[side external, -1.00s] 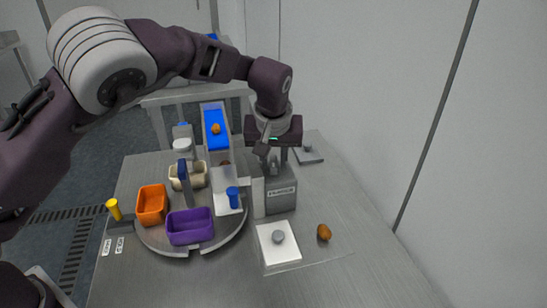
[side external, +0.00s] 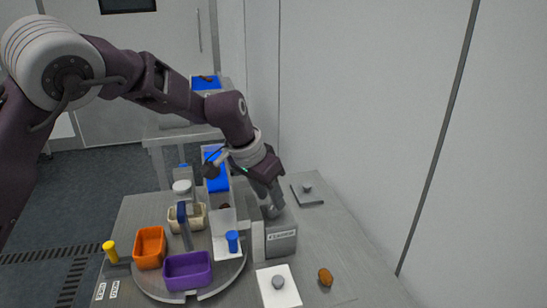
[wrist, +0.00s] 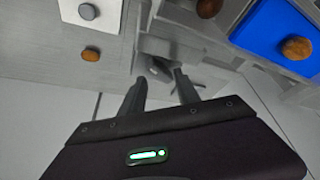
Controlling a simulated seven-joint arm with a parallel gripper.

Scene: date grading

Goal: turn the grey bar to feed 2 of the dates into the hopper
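My gripper (side external: 268,198) is tilted, with its fingertips at the top of the grey feeder box (side external: 282,240). In the wrist view its two fingers (wrist: 160,78) are apart, with grey metal between and beyond their tips. The grey bar is mostly hidden at the fingers, and I cannot tell whether they grip it. An orange-brown date (wrist: 296,47) lies on the blue belt (wrist: 262,22) in the wrist view; my wrist hides it in the side view. A dark date (side external: 224,206) lies at the belt's lower end.
A brown date (side external: 325,277) lies on the table beside a white plate with a grey knob (side external: 278,282). Orange (side external: 150,247), purple (side external: 188,270) and cream (side external: 190,217) bins stand on the round tray at left. A grey plate (side external: 307,193) lies behind at right.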

